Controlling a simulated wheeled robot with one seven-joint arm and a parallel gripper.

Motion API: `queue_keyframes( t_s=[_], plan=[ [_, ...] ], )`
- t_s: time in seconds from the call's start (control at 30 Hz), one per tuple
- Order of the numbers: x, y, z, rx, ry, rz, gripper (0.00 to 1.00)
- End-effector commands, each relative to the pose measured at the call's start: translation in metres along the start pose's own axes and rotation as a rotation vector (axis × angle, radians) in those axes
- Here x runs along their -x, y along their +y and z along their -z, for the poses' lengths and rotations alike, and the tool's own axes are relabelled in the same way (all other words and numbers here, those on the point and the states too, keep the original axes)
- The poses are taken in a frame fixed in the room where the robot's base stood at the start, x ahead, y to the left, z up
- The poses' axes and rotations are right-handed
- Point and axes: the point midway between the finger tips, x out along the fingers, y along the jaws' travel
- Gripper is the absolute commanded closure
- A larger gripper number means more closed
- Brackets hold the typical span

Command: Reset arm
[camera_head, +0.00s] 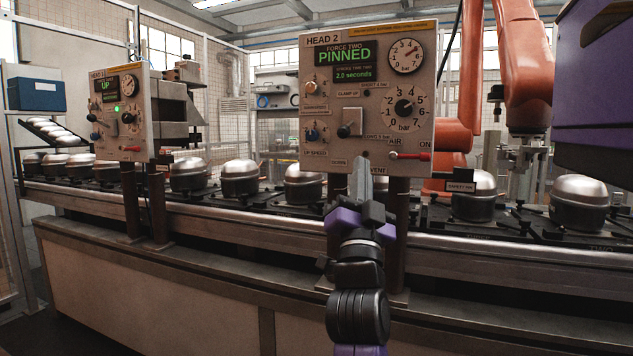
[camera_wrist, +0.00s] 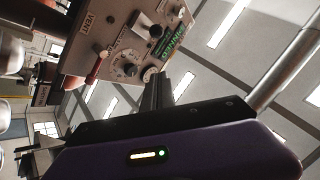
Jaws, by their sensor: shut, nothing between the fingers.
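My gripper (camera_head: 361,178) is in front of the lower edge of the HEAD 2 panel (camera_head: 330,110), pointing up toward it. Its grey fingers are shut with nothing between them. In the wrist view, the fingers (camera_wrist: 156,88) reach up next to the edge of the same panel (camera_wrist: 110,40). I cannot tell whether they touch it. The HEAD 2 display (camera_head: 346,56) reads "FORCE TWO PINNED". A dark toggle (camera_head: 344,131) is above my gripper.
Another panel (camera_head: 122,112) with a green "UP" display stands at the left. Behind the panels, several metal compressors (camera_head: 240,177) stand along a conveyor (camera_head: 470,245). An orange robot arm (camera_head: 528,70) is at the back right. Brown posts hold up the HEAD 2 panel.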

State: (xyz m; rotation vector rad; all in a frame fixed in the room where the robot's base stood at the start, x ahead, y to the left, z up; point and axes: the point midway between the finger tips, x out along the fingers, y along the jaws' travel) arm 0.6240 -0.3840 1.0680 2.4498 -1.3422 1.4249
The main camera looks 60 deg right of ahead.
Motion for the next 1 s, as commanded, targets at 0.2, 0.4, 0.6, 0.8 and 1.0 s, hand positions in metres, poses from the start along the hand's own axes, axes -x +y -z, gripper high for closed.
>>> queue_keyframes(
  t_s=[0.2,0.4,0.6,0.8,1.0],
  plan=[
    [0.000,0.000,0.000,0.000,0.000,0.000,1.00],
    [0.000,-0.004,0.002,0.058,0.008,0.015,1.00],
    [0.023,-0.037,-0.002,0.144,0.010,0.149,1.00],
    [0.079,-0.066,-0.033,0.191,-0.066,0.297,1.00],
    [0.162,-0.087,-0.067,0.212,-0.187,0.462,1.00]
  ],
)
